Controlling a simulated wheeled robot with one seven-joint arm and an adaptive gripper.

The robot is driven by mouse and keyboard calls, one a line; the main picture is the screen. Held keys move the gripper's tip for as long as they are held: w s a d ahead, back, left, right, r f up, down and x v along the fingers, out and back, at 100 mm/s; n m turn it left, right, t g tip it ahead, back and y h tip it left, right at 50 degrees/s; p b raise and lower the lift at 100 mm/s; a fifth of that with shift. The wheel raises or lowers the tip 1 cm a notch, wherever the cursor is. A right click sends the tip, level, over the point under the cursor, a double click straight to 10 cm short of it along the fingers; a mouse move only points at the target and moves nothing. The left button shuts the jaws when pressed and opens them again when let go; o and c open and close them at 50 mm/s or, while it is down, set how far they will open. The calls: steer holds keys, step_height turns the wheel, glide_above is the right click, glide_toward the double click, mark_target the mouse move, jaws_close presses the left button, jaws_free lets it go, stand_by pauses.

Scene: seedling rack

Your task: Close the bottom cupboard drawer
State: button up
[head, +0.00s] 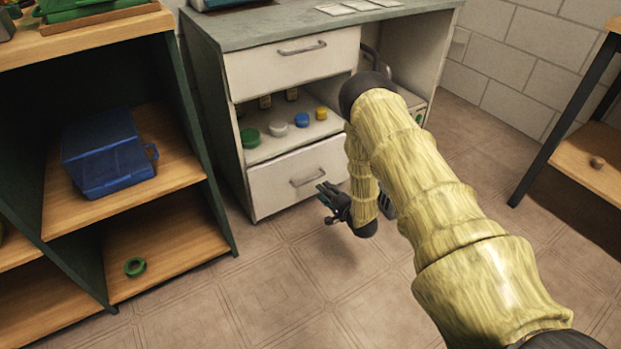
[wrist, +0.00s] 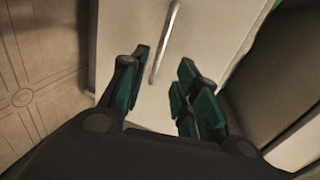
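The bottom drawer (head: 275,186) is a white panel with a metal bar handle (head: 320,177), low in the grey cupboard. Its front looks about level with the cupboard frame; I cannot tell whether a small gap is left. My gripper (head: 326,197) is low in front of the drawer's right part, just below the handle in the head view. In the wrist view my gripper (wrist: 160,90) is open and empty, with its green fingers apart. The drawer front (wrist: 205,40) and handle (wrist: 163,42) show beyond the fingertips, seemingly apart from them. My arm hides the cupboard's right side.
An upper drawer (head: 290,62) looks shut. Between the drawers, an open shelf holds a green lid (head: 250,138) and several small jars. A wooden shelf unit with a blue case (head: 105,155) stands left, a dark-legged table (head: 565,110) right. Floor (head: 290,285) in front is clear.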

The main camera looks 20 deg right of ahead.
mark_target(311, 180)
steer(key=shift+b+x, duration=2.1)
steer(key=shift+x, duration=3.15)
steer(key=shift+f, duration=0.1)
jaws_close()
